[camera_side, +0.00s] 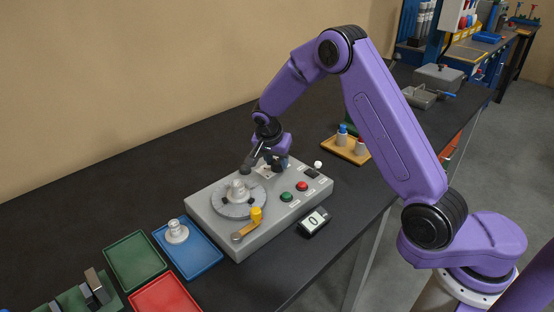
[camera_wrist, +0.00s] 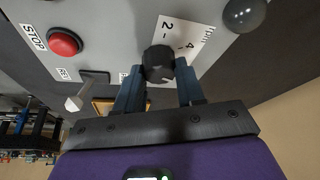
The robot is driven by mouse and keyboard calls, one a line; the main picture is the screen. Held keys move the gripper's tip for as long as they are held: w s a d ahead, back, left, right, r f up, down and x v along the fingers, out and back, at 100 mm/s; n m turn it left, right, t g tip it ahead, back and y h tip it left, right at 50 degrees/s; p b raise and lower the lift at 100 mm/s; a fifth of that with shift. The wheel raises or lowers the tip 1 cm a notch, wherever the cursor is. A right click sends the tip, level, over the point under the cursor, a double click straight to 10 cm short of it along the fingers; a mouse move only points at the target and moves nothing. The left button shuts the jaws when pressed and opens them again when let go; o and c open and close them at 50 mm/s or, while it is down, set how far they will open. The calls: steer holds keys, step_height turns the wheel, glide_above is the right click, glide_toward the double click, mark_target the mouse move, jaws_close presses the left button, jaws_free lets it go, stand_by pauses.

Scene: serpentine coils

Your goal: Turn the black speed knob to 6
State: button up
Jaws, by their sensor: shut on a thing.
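The black speed knob (camera_wrist: 158,62) stands on the grey control box (camera_side: 215,210), beside a white scale label (camera_wrist: 178,40) on which 2 and 4 can be read. My gripper (camera_wrist: 160,72) has one blue finger on each side of the knob and is shut on it. In the side view my gripper (camera_side: 277,164) is low over the back of the box and largely hides the knob. I cannot make out which number the knob points to.
A black ball knob (camera_wrist: 244,14) stands close to the label. Trays lie at the left.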

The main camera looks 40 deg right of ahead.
steer(key=shift+s+f+m+g, duration=0.15)
steer(key=shift+m+g, duration=0.15)
steer(key=shift+m, duration=0.5)
steer(key=shift+a, duration=0.1)
steer(key=o, duration=1)
steer(key=shift+a+r, duration=0.15)
steer(key=shift+r, duration=0.45)
steer(key=v, duration=1.6)
steer(key=shift+a, duration=0.2)
